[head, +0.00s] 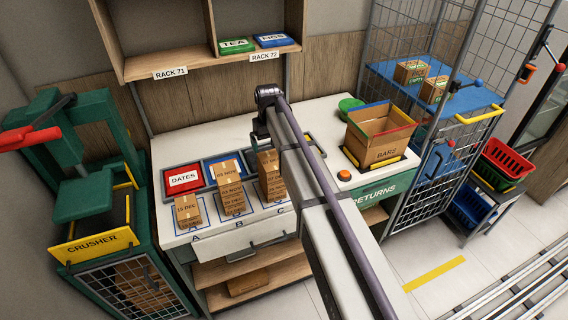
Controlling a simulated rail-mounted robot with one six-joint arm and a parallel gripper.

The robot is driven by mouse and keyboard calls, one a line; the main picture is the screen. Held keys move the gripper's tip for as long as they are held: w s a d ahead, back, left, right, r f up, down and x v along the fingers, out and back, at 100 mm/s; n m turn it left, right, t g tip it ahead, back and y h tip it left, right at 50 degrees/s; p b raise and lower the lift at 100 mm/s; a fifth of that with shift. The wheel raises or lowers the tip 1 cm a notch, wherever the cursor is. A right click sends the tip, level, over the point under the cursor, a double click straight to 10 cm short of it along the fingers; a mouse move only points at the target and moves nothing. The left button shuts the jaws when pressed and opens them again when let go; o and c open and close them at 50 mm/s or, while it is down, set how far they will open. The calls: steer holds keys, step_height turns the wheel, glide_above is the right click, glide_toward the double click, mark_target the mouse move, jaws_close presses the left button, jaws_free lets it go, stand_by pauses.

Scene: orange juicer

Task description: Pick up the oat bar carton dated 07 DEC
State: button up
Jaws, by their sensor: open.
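A single carton (187,211) on A seems to read 15 DEC. The stack on B has a top carton (227,172) with a NOV date, above more cartons (232,205). The stack on C has a top carton (268,161) and a lower carton (274,188). No label reads clearly as 07 DEC; several dates are too small or partly hidden. My gripper (261,139) is open, small and dark, close by the top of stack C; my arm covers the area right of it.
Red DATES tray (182,179) and a blue tray lie behind the stacks. A BARS box (380,131) stands on the right, by the RETURNS panel (374,196). A shelf (200,62) overhangs the counter. The green crusher (90,200) and wire cage (440,100) flank it.

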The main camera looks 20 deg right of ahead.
mark_target(271, 159)
step_height(271, 159, down, 6)
steer(key=b, duration=0.4)
steer(key=shift+w+r, duration=0.1)
steer(key=shift+r, duration=0.15)
step_height(271, 159, down, 5)
steer(key=b, duration=0.5)
steer(key=shift+f+b, duration=0.2)
steer(key=shift+b, duration=0.15)
steer(key=shift+r, duration=0.25)
steer(key=c, duration=0.9)
